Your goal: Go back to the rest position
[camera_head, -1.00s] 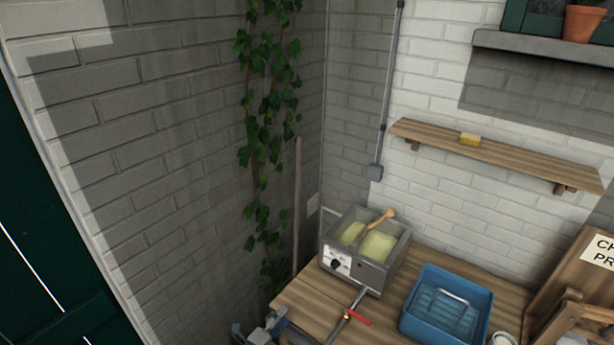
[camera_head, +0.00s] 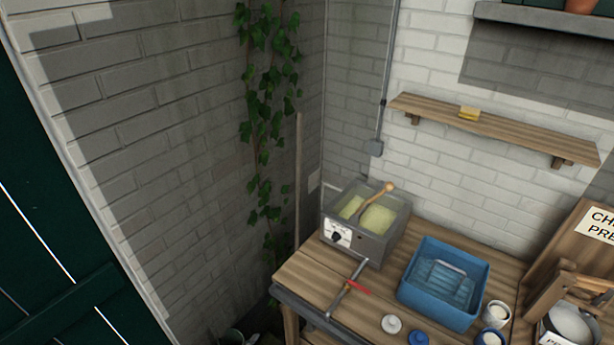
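Neither of my grippers shows in the head view now. The wooden table (camera_head: 318,276) stands in the corner at the lower right. On it is a grey metal vat (camera_head: 374,246) with a dial, pale yellow contents and a wooden spoon (camera_head: 376,197) resting in it. A blue tub (camera_head: 436,306) sits to its right.
A wooden press (camera_head: 568,284) with a sign stands at the right. Small white cups (camera_head: 497,312) stand near the tub. Ivy (camera_head: 264,120) and a pole (camera_head: 298,180) are along the left wall.

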